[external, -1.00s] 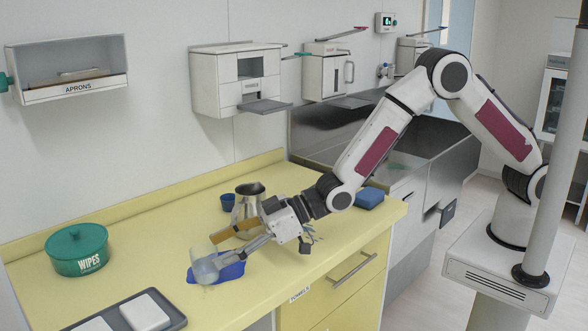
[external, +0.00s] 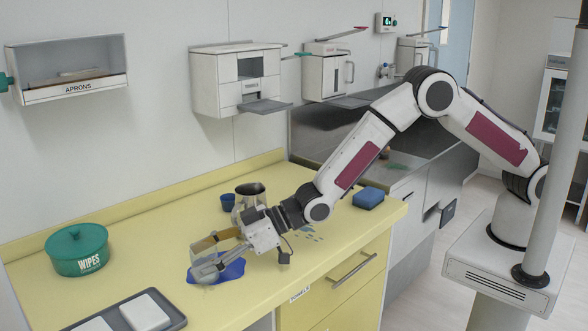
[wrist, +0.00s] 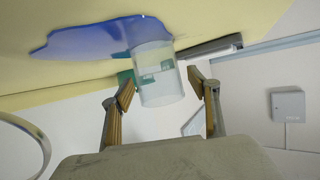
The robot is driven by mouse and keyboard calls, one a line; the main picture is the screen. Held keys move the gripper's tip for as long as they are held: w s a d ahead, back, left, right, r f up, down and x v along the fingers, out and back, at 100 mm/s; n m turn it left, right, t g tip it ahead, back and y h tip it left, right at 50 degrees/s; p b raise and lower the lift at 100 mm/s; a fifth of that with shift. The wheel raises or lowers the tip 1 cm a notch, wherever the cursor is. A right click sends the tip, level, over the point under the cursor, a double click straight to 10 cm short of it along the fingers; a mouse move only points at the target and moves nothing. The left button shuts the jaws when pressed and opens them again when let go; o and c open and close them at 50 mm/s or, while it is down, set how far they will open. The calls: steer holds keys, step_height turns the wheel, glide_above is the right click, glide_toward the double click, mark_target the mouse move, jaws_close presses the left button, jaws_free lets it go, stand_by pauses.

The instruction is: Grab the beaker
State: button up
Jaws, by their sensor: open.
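The beaker (external: 197,254) is a clear, colourless cylinder on the yellow counter (external: 120,240), partly hidden by my fingers in the external view. A blue patch like a spill (external: 231,269) spreads on the counter around its foot. My gripper (external: 204,259) is low over the counter with its fingers reaching to the beaker. In the wrist view the beaker (wrist: 160,88) stands between the two open fingertips, with a visible gap on the right; the left fingertip is very close to it. I cannot tell whether that one touches.
A metal jug (external: 248,197) stands close behind my gripper, with a small blue cup (external: 227,202) beside it. A green wipes tub (external: 77,250) and a grey tray (external: 172,318) are to the left. A blue sponge-like block (external: 369,197) lies near the sink.

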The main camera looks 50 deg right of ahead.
stand_by(0.5)
steer(key=c, duration=1.3)
steer(key=shift+o, duration=0.2)
steer(key=shift+r, duration=0.25)
step_height(320, 180, up, 9)
steer(key=shift+r, duration=0.15)
steer(key=shift+r, duration=0.1)
stand_by(1.0)
